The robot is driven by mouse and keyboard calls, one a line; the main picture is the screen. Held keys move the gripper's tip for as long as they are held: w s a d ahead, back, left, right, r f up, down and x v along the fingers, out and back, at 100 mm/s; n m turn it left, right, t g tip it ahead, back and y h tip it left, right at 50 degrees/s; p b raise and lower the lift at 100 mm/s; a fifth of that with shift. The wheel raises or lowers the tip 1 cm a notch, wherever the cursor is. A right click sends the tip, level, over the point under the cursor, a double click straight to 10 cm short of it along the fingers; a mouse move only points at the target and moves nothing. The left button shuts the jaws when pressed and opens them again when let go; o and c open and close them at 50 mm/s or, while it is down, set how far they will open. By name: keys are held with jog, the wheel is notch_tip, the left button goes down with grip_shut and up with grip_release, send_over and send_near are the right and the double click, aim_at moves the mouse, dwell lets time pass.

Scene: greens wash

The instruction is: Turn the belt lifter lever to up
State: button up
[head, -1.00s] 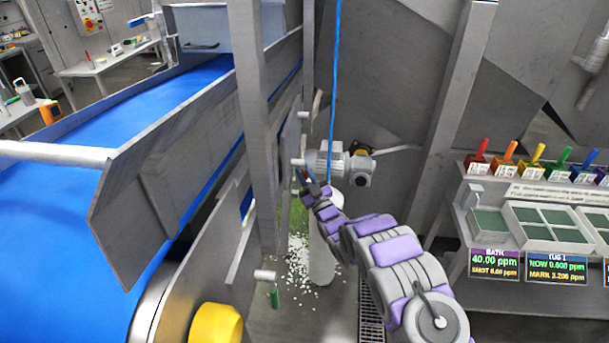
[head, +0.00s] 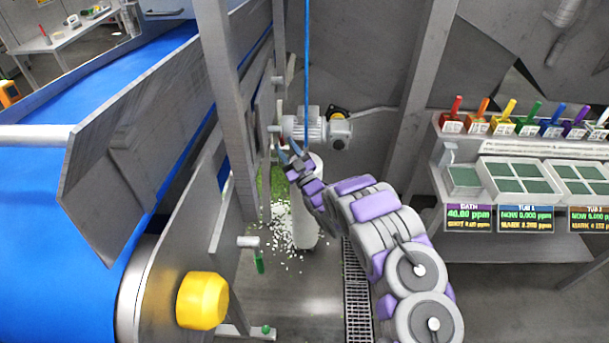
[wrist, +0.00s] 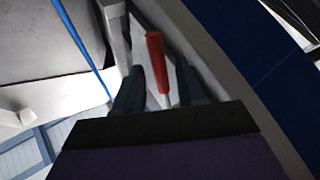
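A lever with a red handle (wrist: 156,62) shows in the wrist view, in front of my gripper and between its two fingers. My gripper (wrist: 158,88) is open, with a dark finger on each side of the handle. I see no clear contact between fingers and handle. In the head view my gripper (head: 290,156) reaches to the frame beside the blue belt, just below a grey motor (head: 318,129). The red handle is mostly hidden or too small to make out there. Another lever with a green handle (head: 259,262) hangs down lower on the frame.
The blue belt (head: 120,88) and its grey side wall (head: 130,150) fill the left. A yellow roller cap (head: 203,300) sticks out at the front. A white post (head: 305,215) stands behind my arm. A rack with coloured handles (head: 520,150) stands at right.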

jog(key=p+v, duration=0.4)
jog(key=v, duration=1)
jog(key=shift+p, duration=0.3)
jog(key=shift+c, duration=0.5)
